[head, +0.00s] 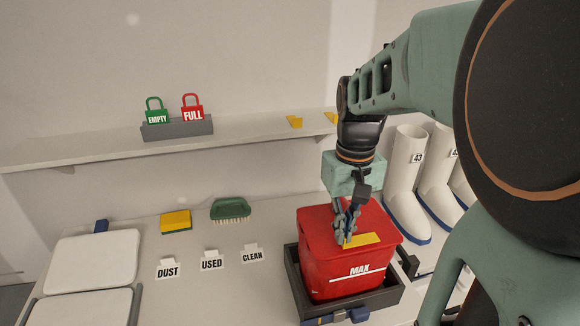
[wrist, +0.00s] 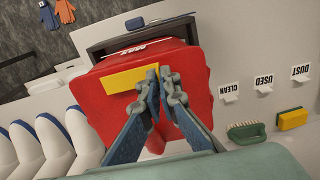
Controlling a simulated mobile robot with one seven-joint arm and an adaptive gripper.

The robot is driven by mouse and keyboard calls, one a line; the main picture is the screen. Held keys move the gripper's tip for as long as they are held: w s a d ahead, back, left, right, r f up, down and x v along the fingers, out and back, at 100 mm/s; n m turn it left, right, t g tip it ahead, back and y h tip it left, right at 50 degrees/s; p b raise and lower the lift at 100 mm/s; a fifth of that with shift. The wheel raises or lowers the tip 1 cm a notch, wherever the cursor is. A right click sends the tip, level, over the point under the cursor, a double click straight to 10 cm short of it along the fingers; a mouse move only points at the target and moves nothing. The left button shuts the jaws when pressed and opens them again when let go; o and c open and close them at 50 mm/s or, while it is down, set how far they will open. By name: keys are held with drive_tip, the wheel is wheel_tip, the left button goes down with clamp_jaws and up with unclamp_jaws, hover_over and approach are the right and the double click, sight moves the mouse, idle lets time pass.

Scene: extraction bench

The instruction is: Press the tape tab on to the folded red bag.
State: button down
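The red bag (head: 318,262) is folded, with a flat top and a MAX line on its front. It sits in a dark grey tray (head: 396,293); it also shows in the wrist view (wrist: 190,88). The yellow tape tab (head: 364,240) lies flat over the bag's top near the front edge. I cannot tell whether it touches. In the wrist view the tab (wrist: 130,80) runs left from my fingertips. My gripper (head: 346,234) points down over the bag, its fingertips close together at one end of the tab (wrist: 160,76). The fingers hide that end.
DUST, USED and CLEAN labels (head: 211,261), a green brush (head: 230,209) and a yellow sponge (head: 176,221) are left of the tray. White boots (head: 404,175) stand close on the right. A shelf (head: 70,152) behind holds EMPTY and FULL tags and spare yellow tabs (head: 295,122).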

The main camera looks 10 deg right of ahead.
drive_tip(key=shift+s+f+b, duration=0.1)
drive_tip(key=shift+f+b, duration=0.2)
drive_tip(key=shift+f, duration=0.3)
idle(0.9)
drive_tip(key=c, duration=2.7)
unclamp_jaws()
drive_tip(key=o, duration=0.6)
drive_tip(key=shift+r, duration=0.15)
wheel_tip(320, 180, up, 7)
drive_tip(key=shift+r, duration=0.2)
